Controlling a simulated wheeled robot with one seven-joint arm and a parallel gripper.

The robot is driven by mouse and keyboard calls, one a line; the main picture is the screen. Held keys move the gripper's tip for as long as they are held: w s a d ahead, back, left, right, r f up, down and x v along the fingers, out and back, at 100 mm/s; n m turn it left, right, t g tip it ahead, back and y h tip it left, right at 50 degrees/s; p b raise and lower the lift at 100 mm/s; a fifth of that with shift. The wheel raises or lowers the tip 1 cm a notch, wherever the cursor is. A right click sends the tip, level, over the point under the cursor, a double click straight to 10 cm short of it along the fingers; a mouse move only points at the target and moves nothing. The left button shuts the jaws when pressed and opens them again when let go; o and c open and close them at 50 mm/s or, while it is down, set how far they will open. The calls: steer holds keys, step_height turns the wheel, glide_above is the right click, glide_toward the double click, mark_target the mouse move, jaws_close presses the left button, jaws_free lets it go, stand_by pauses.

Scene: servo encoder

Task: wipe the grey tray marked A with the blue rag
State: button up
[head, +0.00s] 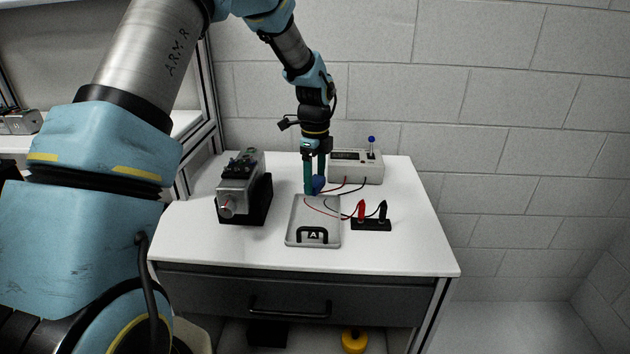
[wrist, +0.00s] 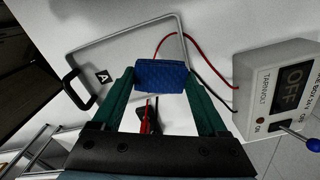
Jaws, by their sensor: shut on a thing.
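The grey tray (head: 299,222) marked A lies flat on the white table, with a black handle at its near end. In the wrist view the tray's rim (wrist: 118,30) and the A label (wrist: 103,77) show behind the fingers. My gripper (head: 315,188) points down at the tray's far edge. It is shut on the blue rag (wrist: 162,76), held between the green fingertips. The rag (head: 318,184) is partly hidden by a finger in the head view. I cannot tell whether it touches the tray.
A beige meter box (head: 365,172) with a blue-knobbed lever stands behind right. Its red and black leads run to plugs on a black block (head: 371,224) right of the tray, passing over the tray. A grey motor on a black stand (head: 240,190) is at left. The table front is clear.

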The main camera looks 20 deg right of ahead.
steer(key=shift+r, duration=0.25)
steer(key=shift+r+p, duration=1.15)
steer(key=shift+r, duration=0.4)
steer(key=shift+f, duration=0.1)
